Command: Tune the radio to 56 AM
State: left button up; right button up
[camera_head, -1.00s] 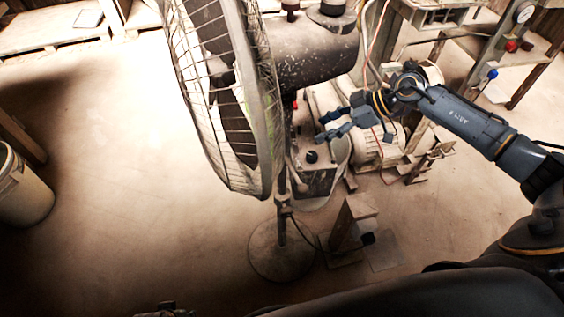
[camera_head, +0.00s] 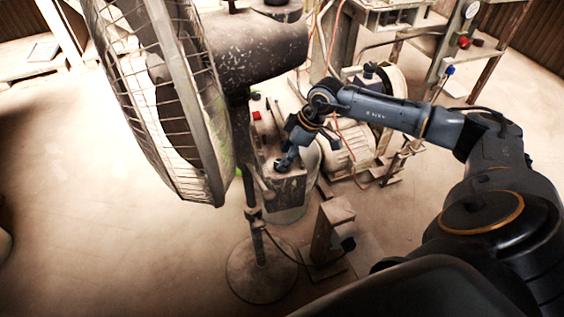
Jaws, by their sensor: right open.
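My right arm comes in from the right. My right gripper (camera_head: 285,160) is open and points down over a dusty box-shaped unit (camera_head: 286,188) behind the fan's pole. Its fingertips overlap the unit's top, where a dark knob stood in view earlier. I cannot tell whether they touch it. A red button (camera_head: 256,115) shows farther back. I cannot make out a radio, a dial or any frequency reading. My left gripper is not in view.
A large caged fan (camera_head: 205,165) stands close on the left, its round base (camera_head: 262,270) on the floor. A motor (camera_head: 345,150) with wires lies behind my right arm. A wooden stand (camera_head: 330,225) is in front.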

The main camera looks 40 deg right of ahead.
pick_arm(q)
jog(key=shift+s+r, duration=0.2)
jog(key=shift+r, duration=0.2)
pick_arm(e)
jog(key=shift+x, duration=1.5)
jog(key=shift+c, duration=0.2)
grip_shut()
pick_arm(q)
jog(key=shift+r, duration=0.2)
pick_arm(e)
jog(key=shift+r, duration=0.1)
